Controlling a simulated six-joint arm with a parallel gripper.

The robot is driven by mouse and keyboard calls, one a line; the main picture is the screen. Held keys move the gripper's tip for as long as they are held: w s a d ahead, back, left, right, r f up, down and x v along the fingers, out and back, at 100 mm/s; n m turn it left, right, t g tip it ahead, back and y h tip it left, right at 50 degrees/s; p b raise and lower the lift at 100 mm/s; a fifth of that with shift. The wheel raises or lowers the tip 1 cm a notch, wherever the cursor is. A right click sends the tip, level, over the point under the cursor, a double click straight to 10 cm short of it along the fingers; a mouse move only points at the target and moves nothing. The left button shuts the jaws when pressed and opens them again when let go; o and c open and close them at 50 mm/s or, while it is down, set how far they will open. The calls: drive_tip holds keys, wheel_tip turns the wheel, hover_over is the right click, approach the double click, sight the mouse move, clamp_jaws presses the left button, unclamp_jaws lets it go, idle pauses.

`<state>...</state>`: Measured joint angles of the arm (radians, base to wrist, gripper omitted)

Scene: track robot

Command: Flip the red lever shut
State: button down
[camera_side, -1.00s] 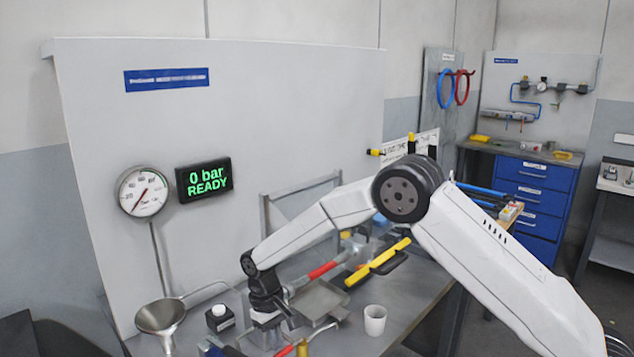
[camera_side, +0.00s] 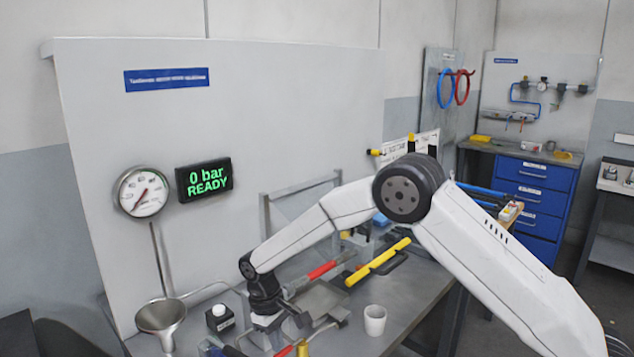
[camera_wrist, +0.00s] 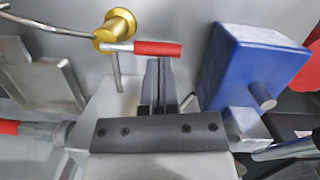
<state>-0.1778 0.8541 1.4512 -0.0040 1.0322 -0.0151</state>
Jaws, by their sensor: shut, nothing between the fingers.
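The red lever (camera_wrist: 157,48) is a short red-sleeved handle on a brass valve fitting (camera_wrist: 117,27). In the wrist view it points right from the brass, roughly level across the picture. In the side view the lever (camera_side: 284,351) and the brass (camera_side: 302,349) show at the bottom edge, partly cut off. My gripper (camera_wrist: 159,66) is shut and empty, its fingertips close to the underside of the red sleeve in the wrist view; I cannot tell whether they touch. In the side view my gripper (camera_side: 272,333) is low over the bench beside the lever, its fingertips unclear.
A blue block (camera_wrist: 250,65) stands close right of my fingers. A curved metal pipe (camera_wrist: 45,25) runs to the brass. A funnel (camera_side: 160,318), a white cup (camera_side: 375,320) and a yellow bar (camera_side: 378,263) are around the bench. The display (camera_side: 204,180) reads "0 bar READY".

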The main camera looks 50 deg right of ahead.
sight(291, 349)
drive_tip(key=shift+s+n, duration=0.25)
drive_tip(key=shift+n, duration=0.45)
drive_tip(key=shift+s+a+n, duration=0.1)
drive_tip(key=shift+s+n, duration=0.1)
drive_tip(key=shift+n, duration=0.2)
drive_tip(key=shift+s, duration=0.45)
drive_tip(key=n, duration=0.1)
drive_tip(key=s+n, duration=0.1)
drive_tip(key=n, duration=0.1)
drive_tip(key=s+n+h, duration=0.1)
drive_tip(key=shift+s+d+n+t, duration=0.1)
drive_tip(key=shift+d+n+t, duration=0.15)
drive_tip(key=shift+n+t, duration=0.05)
drive_tip(key=s+d+n, duration=0.1)
drive_tip(key=n, duration=0.4)
drive_tip(key=s+d+n+t, duration=0.1)
drive_tip(key=n, duration=0.1)
drive_tip(key=shift+s+d+h, duration=0.3)
drive_tip(key=shift+s+h, duration=0.05)
drive_tip(key=shift+h, duration=0.05)
drive_tip(key=shift+w+d, duration=0.1)
drive_tip(key=shift+w, duration=0.1)
